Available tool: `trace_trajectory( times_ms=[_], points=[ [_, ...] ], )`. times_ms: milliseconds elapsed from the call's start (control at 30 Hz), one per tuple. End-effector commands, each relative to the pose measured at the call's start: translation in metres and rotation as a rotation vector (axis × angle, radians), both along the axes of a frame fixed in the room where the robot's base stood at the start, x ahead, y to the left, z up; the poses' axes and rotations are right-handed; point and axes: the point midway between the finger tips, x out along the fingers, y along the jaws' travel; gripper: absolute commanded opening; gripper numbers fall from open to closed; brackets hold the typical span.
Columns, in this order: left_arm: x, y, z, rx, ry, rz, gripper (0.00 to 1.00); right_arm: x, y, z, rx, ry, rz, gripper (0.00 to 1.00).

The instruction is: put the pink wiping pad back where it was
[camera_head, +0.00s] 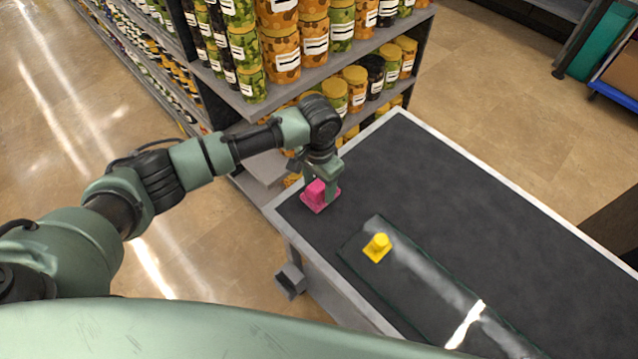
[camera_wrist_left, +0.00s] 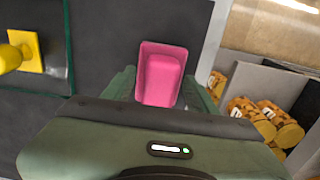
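The pink wiping pad (camera_head: 319,196) is a block handle on a flat base. It rests on the dark table top at the near left corner, and it also shows in the left wrist view (camera_wrist_left: 161,76). My left gripper (camera_head: 320,180) is right above it, pointing down, with one finger on either side of the handle. In the left wrist view the fingers (camera_wrist_left: 161,92) stand apart, with the pad between them and a narrow margin at the sides. The lower end of the pad is hidden by the gripper body. My right gripper is not in view.
A yellow pad (camera_head: 377,247) with a knob stands on a glossy, green-edged panel (camera_head: 436,290) on the table (camera_head: 480,190). Shelves of jars (camera_head: 300,60) stand close behind the table's left end. The far side of the table is clear.

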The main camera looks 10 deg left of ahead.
Motion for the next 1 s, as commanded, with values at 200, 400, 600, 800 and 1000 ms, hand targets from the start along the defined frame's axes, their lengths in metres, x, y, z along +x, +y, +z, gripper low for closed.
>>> trace_trajectory(
  times_ms=[200,400,600,800,1000],
  points=[
    [0.0,0.0,0.007,-0.001,-0.002,0.0,0.57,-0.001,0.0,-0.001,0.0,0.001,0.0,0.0],
    [0.001,0.0,0.041,-0.002,-0.005,-0.001,0.57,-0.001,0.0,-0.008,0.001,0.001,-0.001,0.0],
    [0.001,0.0,0.085,-0.003,-0.004,-0.001,0.57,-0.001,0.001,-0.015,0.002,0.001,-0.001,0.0],
    [0.0,0.0,0.114,-0.002,-0.002,0.001,0.57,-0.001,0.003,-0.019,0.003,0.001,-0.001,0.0],
    [0.0,0.0,0.123,0.0,0.0,0.001,0.57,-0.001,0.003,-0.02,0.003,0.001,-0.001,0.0]
  ],
)
